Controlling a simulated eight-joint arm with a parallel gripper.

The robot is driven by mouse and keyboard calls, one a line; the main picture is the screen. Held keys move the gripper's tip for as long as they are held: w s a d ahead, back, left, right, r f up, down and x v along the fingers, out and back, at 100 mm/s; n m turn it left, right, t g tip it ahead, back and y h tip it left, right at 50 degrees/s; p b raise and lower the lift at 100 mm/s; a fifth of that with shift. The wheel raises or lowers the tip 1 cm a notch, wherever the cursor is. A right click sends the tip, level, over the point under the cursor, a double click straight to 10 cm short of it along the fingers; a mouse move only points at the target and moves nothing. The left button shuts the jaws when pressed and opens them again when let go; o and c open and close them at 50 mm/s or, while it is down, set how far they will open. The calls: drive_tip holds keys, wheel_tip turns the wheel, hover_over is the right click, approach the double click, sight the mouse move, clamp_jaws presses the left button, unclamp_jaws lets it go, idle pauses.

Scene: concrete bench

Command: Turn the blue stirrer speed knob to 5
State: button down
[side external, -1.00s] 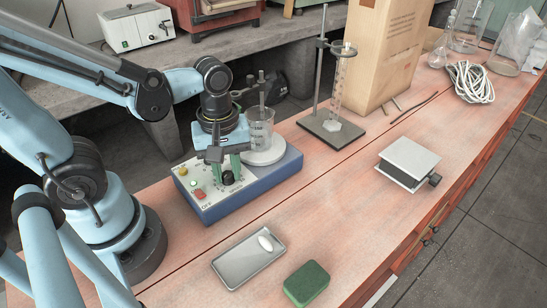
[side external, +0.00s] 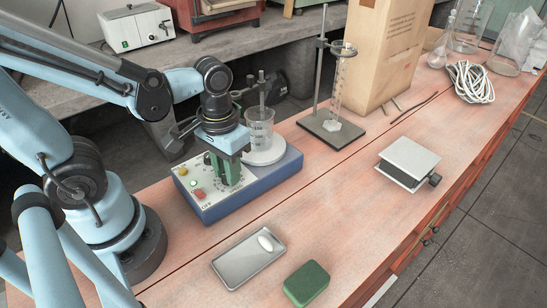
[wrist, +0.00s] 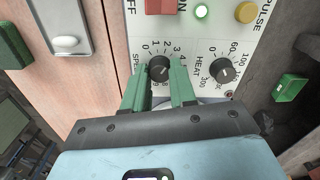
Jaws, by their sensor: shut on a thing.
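The stirrer (side external: 250,188) is a blue box with a pale control panel, seen in the side external view. Its black speed knob (wrist: 158,68) has a numbered scale around it in the wrist view; I cannot read its pointer surely. My gripper (wrist: 160,82) has its two green fingers on either side of this knob, shut on it. In the side external view my gripper (side external: 226,180) points down over the panel, and its fingers hide the knob. The black heat knob (wrist: 224,71) sits to the right of the speed knob in the wrist view.
A glass beaker (side external: 260,133) stands on the stirrer's round plate (side external: 268,156), close behind my gripper. A red switch (side external: 199,194), a lit green lamp (wrist: 201,12) and a yellow button (wrist: 245,12) share the panel. A metal tray (side external: 238,268) and green box (side external: 306,284) lie in front.

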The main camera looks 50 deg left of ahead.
drive_tip(key=m, duration=0.5)
drive_tip(key=shift+m, duration=0.3)
drive_tip(key=m, duration=0.5)
drive_tip(key=shift+m, duration=0.3)
drive_tip(key=c, duration=0.9)
unclamp_jaws()
wheel_tip(320, 180, up, 12)
drive_tip(key=shift+f, duration=0.1)
idle(0.5)
